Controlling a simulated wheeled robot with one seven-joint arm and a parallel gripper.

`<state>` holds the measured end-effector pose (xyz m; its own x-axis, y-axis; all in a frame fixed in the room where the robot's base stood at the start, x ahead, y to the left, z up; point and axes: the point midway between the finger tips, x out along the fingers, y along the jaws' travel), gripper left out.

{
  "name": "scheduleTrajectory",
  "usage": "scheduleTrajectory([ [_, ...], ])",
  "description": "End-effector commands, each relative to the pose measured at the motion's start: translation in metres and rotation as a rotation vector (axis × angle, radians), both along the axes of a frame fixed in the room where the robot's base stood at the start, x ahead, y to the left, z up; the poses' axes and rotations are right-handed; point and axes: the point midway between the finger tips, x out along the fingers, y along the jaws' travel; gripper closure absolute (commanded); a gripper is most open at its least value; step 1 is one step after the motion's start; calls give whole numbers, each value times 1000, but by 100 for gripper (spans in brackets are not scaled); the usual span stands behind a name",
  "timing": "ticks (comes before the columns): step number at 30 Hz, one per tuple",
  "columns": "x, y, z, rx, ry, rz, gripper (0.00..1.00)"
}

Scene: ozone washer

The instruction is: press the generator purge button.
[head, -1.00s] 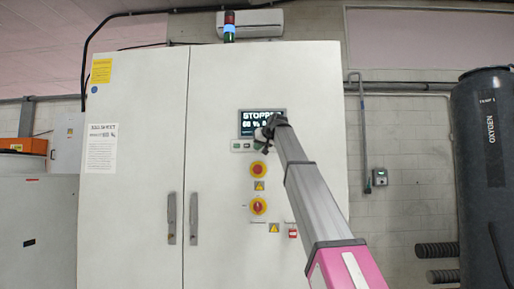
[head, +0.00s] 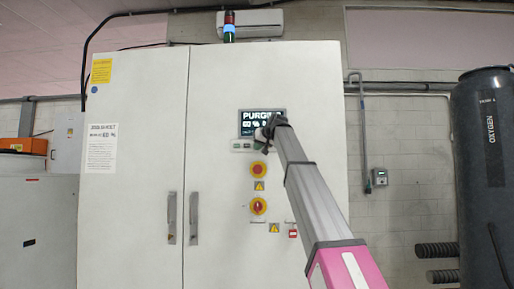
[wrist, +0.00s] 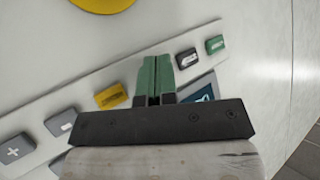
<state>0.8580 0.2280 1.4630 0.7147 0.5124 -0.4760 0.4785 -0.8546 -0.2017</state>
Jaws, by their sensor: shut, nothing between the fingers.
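My gripper (head: 265,134) is shut and empty at the button strip under the display on the white cabinet. In the wrist view its green fingertips (wrist: 155,75) point at the strip, between a yellow button (wrist: 112,96) and a dark grey button (wrist: 187,57). They hide whatever lies directly behind them, so I cannot see contact. A green button (wrist: 215,44) and a grey button (wrist: 62,122) also show, plus one marked with a plus sign (wrist: 14,150). I cannot read which button is purge. The display (head: 262,118) shows text starting "PURG", partly covered by my arm.
The cabinet (head: 135,200) has two long door handles. A dark oxygen tank (head: 485,180) stands at the right. A signal light (head: 229,28) tops the cabinet.

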Motion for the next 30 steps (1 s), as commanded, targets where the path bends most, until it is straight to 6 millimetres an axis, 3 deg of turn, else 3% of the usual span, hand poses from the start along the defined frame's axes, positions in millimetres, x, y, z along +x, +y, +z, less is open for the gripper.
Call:
scheduleTrajectory([
  [7,-12,0,-1,-1,0,-1,100],
  [20,-15,0,0,0,0,0,100],
  [30,-42,1,-1,0,-1,0,100],
])
